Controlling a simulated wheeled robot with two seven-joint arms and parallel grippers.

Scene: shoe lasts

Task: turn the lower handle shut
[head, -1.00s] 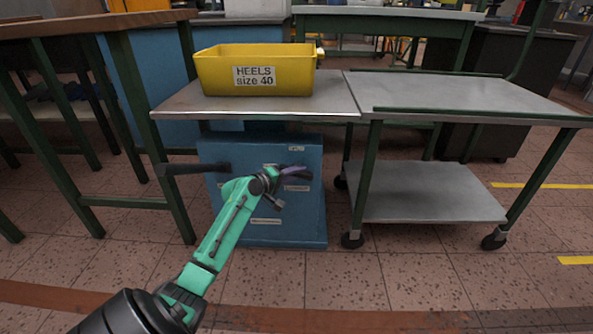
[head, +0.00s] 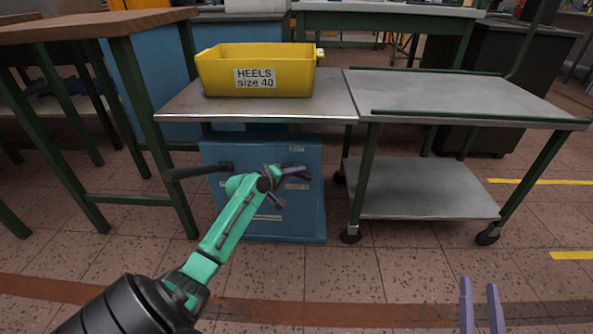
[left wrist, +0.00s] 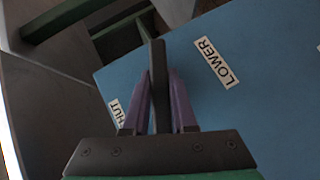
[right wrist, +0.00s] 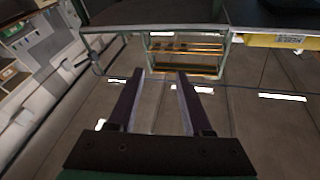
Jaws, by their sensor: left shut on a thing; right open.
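A blue cabinet (head: 302,222) stands under the metal tabletop. The lower handle (left wrist: 158,70) is a dark bar beside a label reading LOWER in the left wrist view. My left gripper (head: 296,173) is at the cabinet front; in the left wrist view its purple fingers (left wrist: 160,92) are shut on this bar, one on each side. A partly covered label (left wrist: 114,112) ending in "HUT" lies left of the fingers. In the head view my gripper and arm hide most of the handle. My right gripper (head: 481,288) is open and empty, low at the right, away from the cabinet.
Another dark lever (head: 198,170) sticks out leftward from the cabinet. A yellow bin (head: 300,75) marked HEELS size 40 sits on the tabletop (head: 185,103) above. A metal trolley (head: 425,190) stands to the right, and a wooden-topped bench (head: 110,24) to the left. The floor in front is clear.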

